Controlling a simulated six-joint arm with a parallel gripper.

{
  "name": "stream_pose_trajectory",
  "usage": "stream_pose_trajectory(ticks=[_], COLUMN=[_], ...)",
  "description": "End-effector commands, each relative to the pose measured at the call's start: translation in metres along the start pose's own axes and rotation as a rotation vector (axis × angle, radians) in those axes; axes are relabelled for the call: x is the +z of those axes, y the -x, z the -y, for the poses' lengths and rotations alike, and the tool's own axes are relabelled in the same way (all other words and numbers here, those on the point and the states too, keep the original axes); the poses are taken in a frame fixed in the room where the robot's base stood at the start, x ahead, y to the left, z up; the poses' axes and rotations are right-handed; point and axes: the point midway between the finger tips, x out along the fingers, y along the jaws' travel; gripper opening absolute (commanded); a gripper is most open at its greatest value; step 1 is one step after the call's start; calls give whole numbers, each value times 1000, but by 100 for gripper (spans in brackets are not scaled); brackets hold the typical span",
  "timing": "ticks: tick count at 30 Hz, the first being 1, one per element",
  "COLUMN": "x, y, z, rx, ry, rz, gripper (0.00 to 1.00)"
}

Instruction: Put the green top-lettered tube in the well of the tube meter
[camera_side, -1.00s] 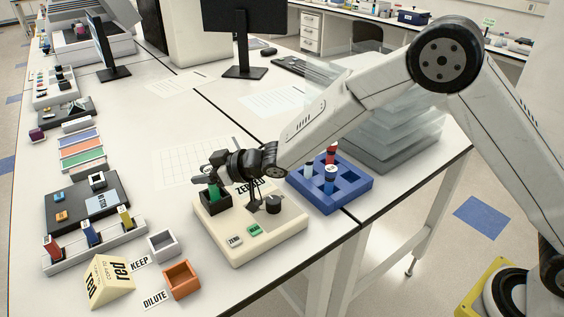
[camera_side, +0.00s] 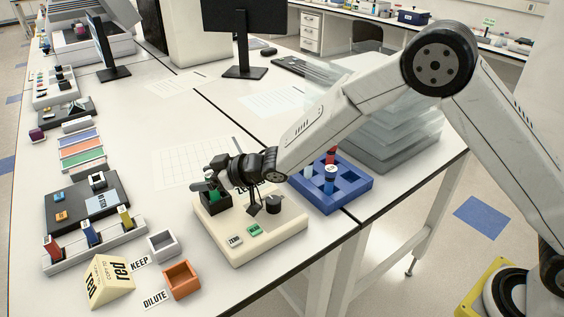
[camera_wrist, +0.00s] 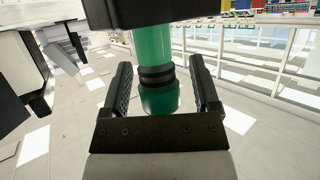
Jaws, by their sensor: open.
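The green tube (camera_side: 211,195) stands upright in the black well block (camera_side: 218,206) at the back left corner of the cream tube meter (camera_side: 262,253). The wrist view shows the tube's green body (camera_wrist: 152,47), black bands and green end (camera_wrist: 160,99), with the dark block (camera_wrist: 150,10) at the top of the picture. My gripper (camera_wrist: 164,88) is open around the tube, one finger on each side, with gaps showing between fingers and tube. In the side view my gripper (camera_side: 207,187) is just above the well and hides part of the tube. The tube's lettering cannot be read.
A blue rack (camera_side: 348,199) with other tubes stands right of the meter.

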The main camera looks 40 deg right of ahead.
Motion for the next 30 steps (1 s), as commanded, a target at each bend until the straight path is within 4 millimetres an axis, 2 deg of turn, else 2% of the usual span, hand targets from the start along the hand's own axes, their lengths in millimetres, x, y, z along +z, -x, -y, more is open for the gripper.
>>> stream_pose_trajectory(ticks=[5,11,30], x=[-3,-3,-4], y=[2,14,93], z=[0,-1,-1], rx=[0,1,2], ry=[0,0,0], rz=[-1,0,-2], gripper=[79,79,79])
